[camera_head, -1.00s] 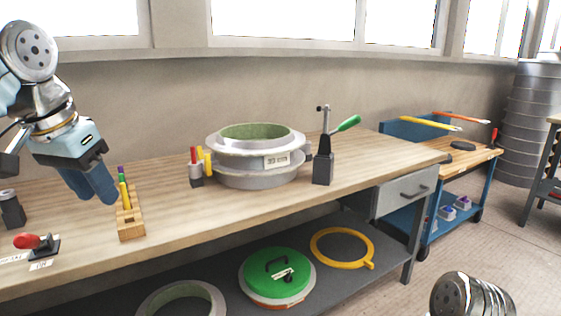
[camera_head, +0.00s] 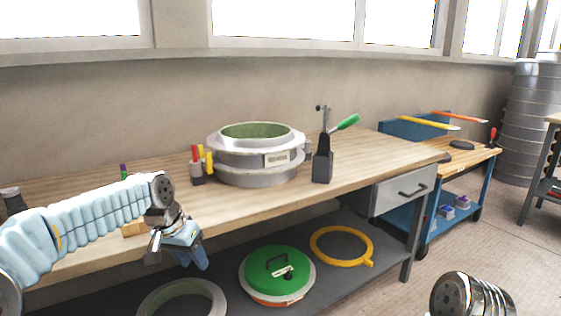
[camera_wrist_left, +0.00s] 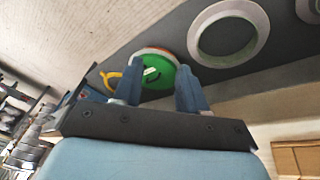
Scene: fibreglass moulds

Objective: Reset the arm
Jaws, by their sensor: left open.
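My left arm (camera_head: 95,219) comes in from the left in the head view, low across the front of the workbench. Its gripper (camera_head: 200,262) hangs at the bench's front edge and points down. In the left wrist view the two blue fingers (camera_wrist_left: 157,85) are apart with nothing held between them. Beyond them is the green lid (camera_wrist_left: 158,76) on the lower shelf, which also shows in the head view (camera_head: 272,268). My right gripper is not in view.
The workbench (camera_head: 330,170) carries a grey round mould (camera_head: 255,168), a marker holder (camera_head: 197,175) and a green-handled clamp (camera_head: 322,165). A yellow ring (camera_head: 341,232) and a pale ring (camera_head: 160,300) lie on the lower shelf (camera_head: 225,272). A blue cart (camera_head: 425,225) stands at right.

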